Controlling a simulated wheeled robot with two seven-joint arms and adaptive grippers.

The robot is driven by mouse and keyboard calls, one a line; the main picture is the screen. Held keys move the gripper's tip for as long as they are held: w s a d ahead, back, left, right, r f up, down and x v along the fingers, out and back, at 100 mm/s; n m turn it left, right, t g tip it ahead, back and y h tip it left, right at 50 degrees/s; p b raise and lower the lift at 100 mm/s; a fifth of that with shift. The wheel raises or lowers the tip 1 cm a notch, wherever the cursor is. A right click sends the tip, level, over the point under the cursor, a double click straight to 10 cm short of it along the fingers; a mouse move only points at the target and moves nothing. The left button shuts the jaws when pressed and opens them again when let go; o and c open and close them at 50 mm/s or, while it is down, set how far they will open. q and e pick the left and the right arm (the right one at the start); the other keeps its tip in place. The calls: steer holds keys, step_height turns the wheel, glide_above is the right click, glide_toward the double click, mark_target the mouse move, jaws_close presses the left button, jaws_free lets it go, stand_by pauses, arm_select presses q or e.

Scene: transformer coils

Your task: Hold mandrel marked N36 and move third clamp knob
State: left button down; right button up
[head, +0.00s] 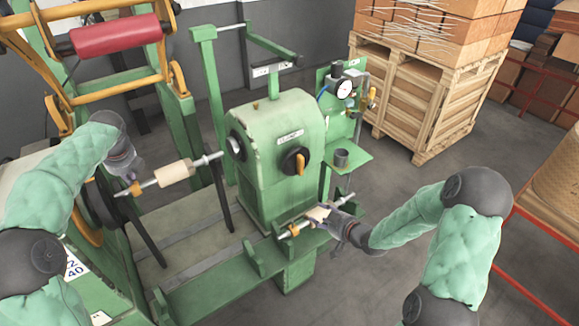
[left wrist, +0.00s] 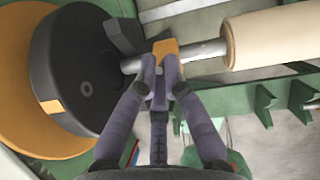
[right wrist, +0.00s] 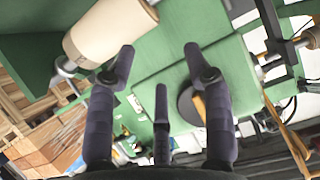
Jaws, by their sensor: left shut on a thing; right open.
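A cream mandrel (head: 174,173) on a steel shaft spans from the green headstock to the black disc at left; it also shows in the left wrist view (left wrist: 275,40). My left gripper (head: 128,181) is shut on the orange clamp knob (left wrist: 165,47) on this shaft, between the disc and the roll. I cannot read an N36 mark.
The green headstock (head: 276,150) has a black dial with an orange handle (head: 297,161). A gauge panel (head: 345,90) and a small shelf with a grey cup (head: 341,157) stand behind the right gripper.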

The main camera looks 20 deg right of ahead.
step_height(320, 180, up, 13)
steer(key=d+t+y, duration=0.1)
steer(key=t, duration=0.4)
glide_toward(306, 166)
steer(key=w+a+r, duration=0.2)
steer(key=w+a, duration=0.1)
steer(key=w+a+r, duration=0.1)
steer(key=w+r, duration=0.1)
steer(key=shift+w+a, duration=0.15)
steer(key=shift+a, duration=0.15)
jaws_close()
